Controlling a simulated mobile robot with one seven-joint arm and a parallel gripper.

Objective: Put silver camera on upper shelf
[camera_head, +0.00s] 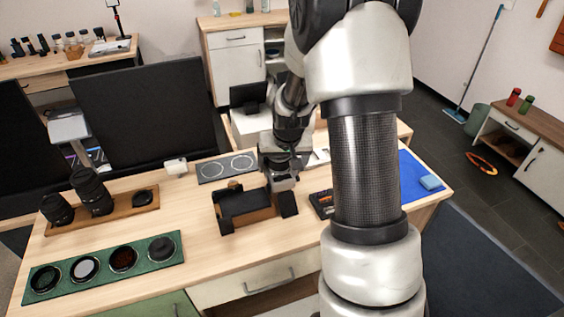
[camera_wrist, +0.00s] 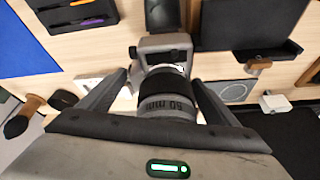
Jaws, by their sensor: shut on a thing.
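The silver camera (camera_wrist: 163,43) shows in the wrist view, with a dark and grey lens marked "50 mm" pointing back toward my wrist. My gripper (camera_wrist: 160,80) has one finger on each side of the lens and is shut on the camera. In the head view my gripper (camera_head: 283,180) is low over the middle of the wooden table (camera_head: 200,262), just behind a black stand-like piece (camera_head: 243,208). The camera is hard to make out there, and I cannot tell whether it touches the table. I cannot clearly identify the upper shelf.
A grey mat with two rings (camera_head: 227,167) lies behind left. A lens tray (camera_head: 130,203) and a green tray (camera_head: 104,265) are at the left. A dark tool tray (camera_head: 322,204) and blue mat (camera_head: 412,178) are at the right. A white cabinet (camera_head: 237,74) stands behind.

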